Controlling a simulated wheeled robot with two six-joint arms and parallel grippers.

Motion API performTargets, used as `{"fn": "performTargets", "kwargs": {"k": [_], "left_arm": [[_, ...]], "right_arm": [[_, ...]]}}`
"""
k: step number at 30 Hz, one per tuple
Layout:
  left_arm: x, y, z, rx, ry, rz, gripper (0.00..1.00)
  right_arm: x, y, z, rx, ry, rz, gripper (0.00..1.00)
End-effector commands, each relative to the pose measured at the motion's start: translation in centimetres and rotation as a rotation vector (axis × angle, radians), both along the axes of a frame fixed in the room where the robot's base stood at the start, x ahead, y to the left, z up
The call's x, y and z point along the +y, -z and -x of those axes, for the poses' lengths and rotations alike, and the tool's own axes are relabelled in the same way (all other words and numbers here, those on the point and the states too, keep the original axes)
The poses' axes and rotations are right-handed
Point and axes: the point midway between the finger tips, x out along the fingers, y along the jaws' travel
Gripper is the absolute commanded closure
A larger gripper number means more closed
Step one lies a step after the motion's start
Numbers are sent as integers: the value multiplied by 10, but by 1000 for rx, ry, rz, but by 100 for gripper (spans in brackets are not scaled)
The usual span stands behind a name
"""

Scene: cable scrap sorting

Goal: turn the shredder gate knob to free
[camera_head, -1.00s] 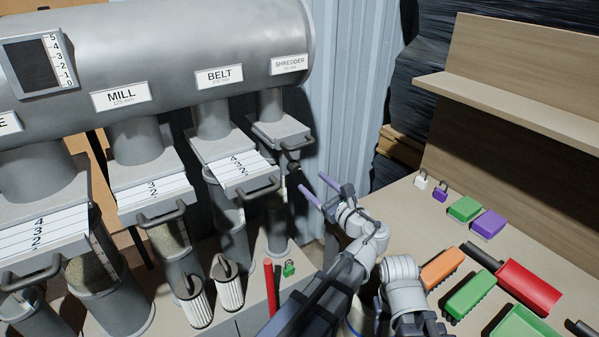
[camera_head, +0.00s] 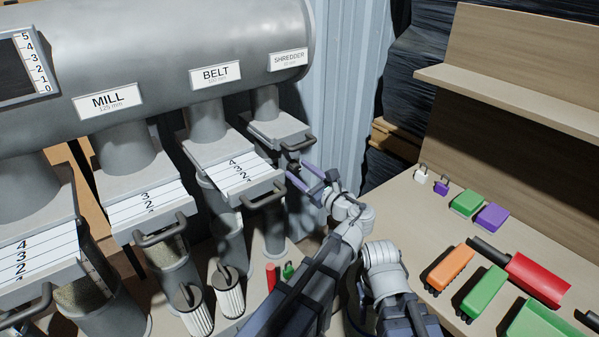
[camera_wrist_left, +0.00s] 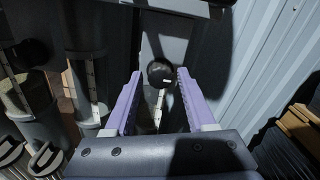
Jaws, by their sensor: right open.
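The shredder gate knob (camera_wrist_left: 160,74) is round and black with a small white mark, seen nearly end-on in the left wrist view. In the head view it is a small dark shape (camera_head: 293,168) below the gate handle, partly hidden by my fingers. My left gripper (camera_head: 297,178) has its purple fingers spread at the knob under the shredder gate. In the left wrist view the open fingers (camera_wrist_left: 157,100) stand on either side of the knob, with a gap on both sides. My right gripper is not visible; only part of that arm shows.
The shredder gate (camera_head: 280,131) has a grey handle above the knob. The belt gate (camera_head: 235,170) and its handle are close on the left. A corrugated wall (camera_head: 345,90) stands right behind.

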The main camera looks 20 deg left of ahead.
Motion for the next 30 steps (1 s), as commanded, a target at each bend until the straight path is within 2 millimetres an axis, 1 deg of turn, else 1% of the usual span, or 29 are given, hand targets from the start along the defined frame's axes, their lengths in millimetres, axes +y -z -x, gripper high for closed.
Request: {"fn": "performTargets", "kwargs": {"k": [1,2,14,23,30], "left_arm": [[0,0,0,0,0,0,52],[0,0,0,0,0,0,55],[0,0,0,0,0,0,100],[0,0,0,-5,-1,4,100],[1,0,0,-71,-1,56,100]], "right_arm": [[0,0,0,0,0,0,50],[0,0,0,0,0,0,50],[0,0,0,0,0,0,50],[0,0,0,0,0,0,50],[0,0,0,0,0,0,50]]}}
